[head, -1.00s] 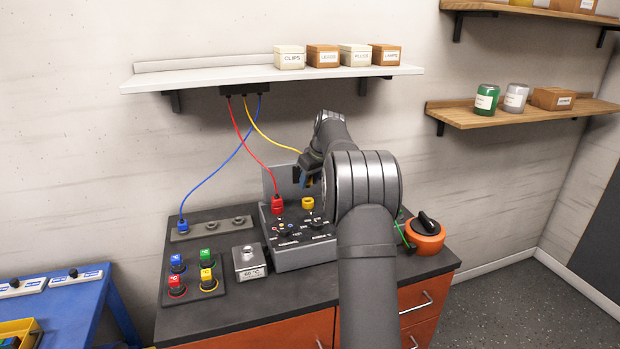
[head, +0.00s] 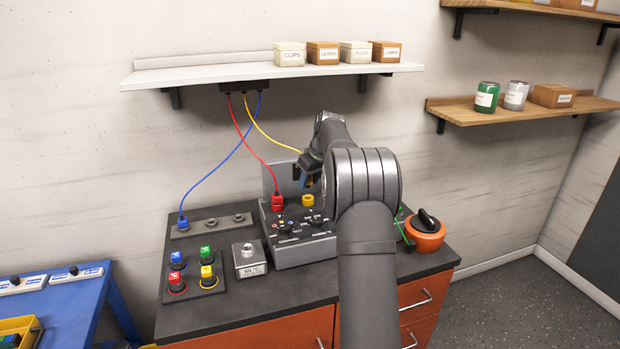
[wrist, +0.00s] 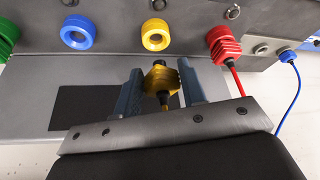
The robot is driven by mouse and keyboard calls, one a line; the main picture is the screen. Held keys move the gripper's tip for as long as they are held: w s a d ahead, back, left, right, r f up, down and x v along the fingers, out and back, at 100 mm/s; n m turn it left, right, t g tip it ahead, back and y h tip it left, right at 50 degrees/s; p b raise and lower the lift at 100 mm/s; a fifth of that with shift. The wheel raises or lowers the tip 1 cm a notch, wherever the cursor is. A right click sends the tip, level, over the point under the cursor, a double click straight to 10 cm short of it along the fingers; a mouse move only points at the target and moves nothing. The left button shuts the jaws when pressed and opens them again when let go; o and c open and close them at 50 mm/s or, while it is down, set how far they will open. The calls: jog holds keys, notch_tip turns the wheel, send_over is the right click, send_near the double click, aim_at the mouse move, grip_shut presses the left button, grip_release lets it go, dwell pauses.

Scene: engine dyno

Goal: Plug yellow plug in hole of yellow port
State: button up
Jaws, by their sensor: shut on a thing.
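The yellow plug (wrist: 160,82) is between the two blue-grey fingers of my gripper (wrist: 161,72), with its cable end towards the wrist camera. My gripper is shut on it. The yellow port (wrist: 155,35) is a ring with a dark open hole, just beyond the plug's tip in the wrist view; a small gap shows between them. In the head view the yellow port (head: 308,200) sits on the grey console, and my gripper (head: 305,181) is just above and behind it. The plug is mostly hidden there by my arm.
A red plug (head: 277,202) sits in the port beside the yellow one. An empty blue port (wrist: 76,32) and a green plug (wrist: 6,35) are on the other side. Red and yellow (head: 273,134) cables hang from the shelf. A blue plug (head: 182,222) stands at the left.

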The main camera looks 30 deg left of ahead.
aim_at(310, 202)
jog(key=shift+f, duration=1.45)
jog(key=shift+f, duration=0.95)
jog(key=o, duration=0.9)
jog(key=shift+r, duration=3.75)
jog(key=shift+f, duration=3.4)
jog(key=shift+r, duration=0.1)
